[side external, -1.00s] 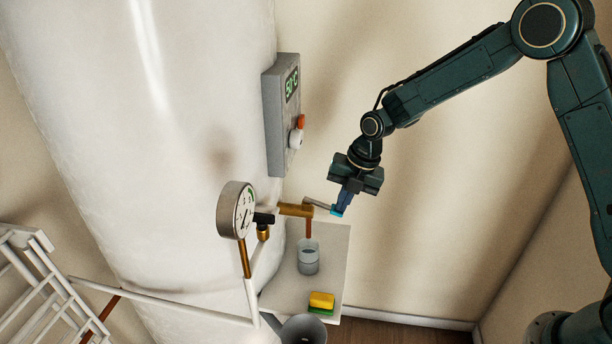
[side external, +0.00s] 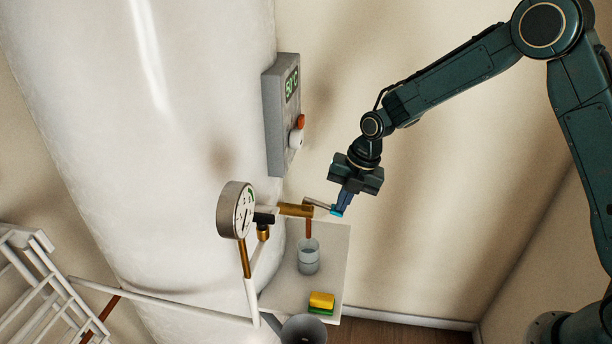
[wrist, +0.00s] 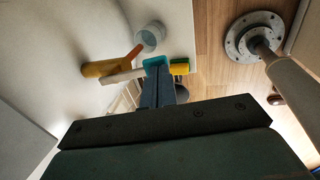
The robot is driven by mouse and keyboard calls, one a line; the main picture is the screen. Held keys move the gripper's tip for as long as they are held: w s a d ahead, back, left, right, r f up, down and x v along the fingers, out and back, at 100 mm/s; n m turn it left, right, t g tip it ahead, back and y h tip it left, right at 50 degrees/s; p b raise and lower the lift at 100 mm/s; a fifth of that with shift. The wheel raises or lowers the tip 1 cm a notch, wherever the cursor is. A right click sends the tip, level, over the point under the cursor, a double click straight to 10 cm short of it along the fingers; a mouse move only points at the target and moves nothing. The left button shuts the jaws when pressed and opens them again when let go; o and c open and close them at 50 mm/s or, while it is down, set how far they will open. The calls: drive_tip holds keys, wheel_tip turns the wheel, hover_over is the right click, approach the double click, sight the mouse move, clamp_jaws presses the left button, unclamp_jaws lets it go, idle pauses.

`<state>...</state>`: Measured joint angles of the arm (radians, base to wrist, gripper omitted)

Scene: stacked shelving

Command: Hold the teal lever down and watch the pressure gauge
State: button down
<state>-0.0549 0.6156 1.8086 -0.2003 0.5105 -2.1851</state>
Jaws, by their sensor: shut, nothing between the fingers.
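The teal lever (side external: 337,212) has a teal end on a grey rod that comes out of a brass valve (side external: 296,210). Its teal end also shows in the wrist view (wrist: 155,61). My gripper (side external: 343,207) points down with its fingers shut and empty. The fingertips are at the teal end from above and appear to touch it; they hide part of it. The pressure gauge (side external: 236,210) is a round dial left of the valve, seen at an angle. Its dark needle shows, but the reading is too small to make out.
A grey control box (side external: 281,115) with a green display is on the white tank (side external: 190,130). A clear cup (side external: 308,257) stands below the valve's outlet on a pale shelf (side external: 334,265). A yellow-green sponge (side external: 321,302) lies there. A dark bucket (side external: 304,329) is below.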

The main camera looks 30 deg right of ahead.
drive_tip(key=shift+r, duration=0.1)
idle(0.6)
drive_tip(key=shift+r, duration=1)
drive_tip(key=w+a+v, duration=0.1)
drive_tip(key=v, duration=1.2)
drive_tip(key=shift+w+a+r, duration=0.25)
drive_tip(key=shift+r, duration=0.2)
